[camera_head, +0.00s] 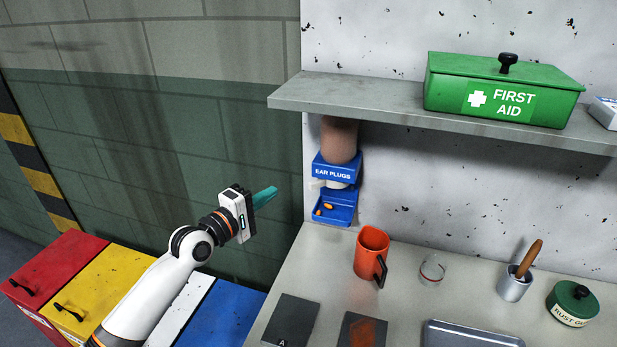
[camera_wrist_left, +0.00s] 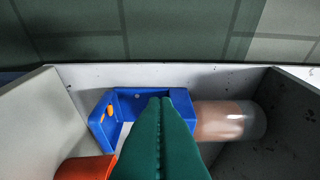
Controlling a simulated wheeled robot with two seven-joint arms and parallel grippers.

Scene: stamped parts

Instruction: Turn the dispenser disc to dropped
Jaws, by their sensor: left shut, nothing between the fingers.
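The blue ear plug dispenser (camera_head: 336,168) is fixed to the wall under the shelf, with a brownish cylinder (camera_head: 339,140) above it. A white part (camera_head: 338,184), which looks like the disc, shows below its label; its setting cannot be read. Orange plugs (camera_head: 325,208) lie in the blue tray (camera_head: 345,213) below. My left gripper (camera_head: 272,193) is shut and empty, left of the dispenser and apart from it. In the left wrist view its teal fingers (camera_wrist_left: 166,103) hide part of the dispenser (camera_wrist_left: 103,128); the cylinder (camera_wrist_left: 232,120) is to their right. My right gripper is out of view.
The grey shelf (camera_head: 350,95) carries a green first aid box (camera_head: 500,90). An orange mug (camera_head: 370,252) stands on the bench (camera_head: 450,295) in front of the dispenser, with a glass (camera_head: 432,271) to its right. Open space lies between my left gripper and the dispenser.

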